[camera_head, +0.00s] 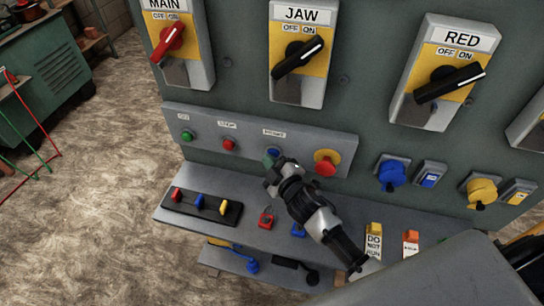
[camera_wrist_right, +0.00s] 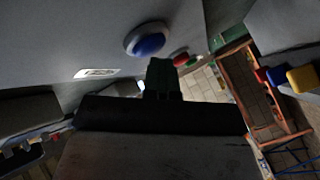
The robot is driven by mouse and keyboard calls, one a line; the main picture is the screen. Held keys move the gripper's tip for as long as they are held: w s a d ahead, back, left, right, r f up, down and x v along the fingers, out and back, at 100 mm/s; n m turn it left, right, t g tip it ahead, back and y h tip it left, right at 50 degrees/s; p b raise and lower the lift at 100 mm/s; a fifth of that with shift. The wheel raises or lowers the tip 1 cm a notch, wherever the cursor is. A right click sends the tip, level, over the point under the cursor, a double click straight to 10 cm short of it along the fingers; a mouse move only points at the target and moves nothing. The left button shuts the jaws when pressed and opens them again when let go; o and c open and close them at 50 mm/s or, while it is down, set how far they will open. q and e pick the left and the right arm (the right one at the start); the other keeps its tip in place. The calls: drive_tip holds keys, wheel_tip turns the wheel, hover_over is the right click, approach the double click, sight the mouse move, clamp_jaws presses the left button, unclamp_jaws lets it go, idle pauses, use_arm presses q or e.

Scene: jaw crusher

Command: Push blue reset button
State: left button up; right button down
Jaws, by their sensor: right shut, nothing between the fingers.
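The blue reset button (camera_head: 273,151) sits on the grey button strip, between the red button and the yellow-backed red mushroom button. It is partly hidden by my right gripper (camera_head: 270,163) in the head view. In the right wrist view the blue button (camera_wrist_right: 150,43) shows in full, with a pale ring around it. My right gripper (camera_wrist_right: 161,74) is shut and empty, its fingertips just beside and below the button in that view. I cannot tell whether they touch it. My left gripper is not in view.
A green button (camera_head: 187,135), a red button (camera_head: 229,144) and a red mushroom button (camera_head: 326,162) share the strip. Rotary switches line the panel above. A shelf below holds padlocks (camera_head: 266,218) and tags (camera_head: 374,242). Open floor lies at left.

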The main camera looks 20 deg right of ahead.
drive_tip(key=s+a, duration=0.2)
drive_tip(key=s, duration=0.1)
drive_tip(key=s+a, duration=0.1)
drive_tip(key=shift+s, duration=0.3)
drive_tip(key=shift+f, duration=0.1)
idle(0.4)
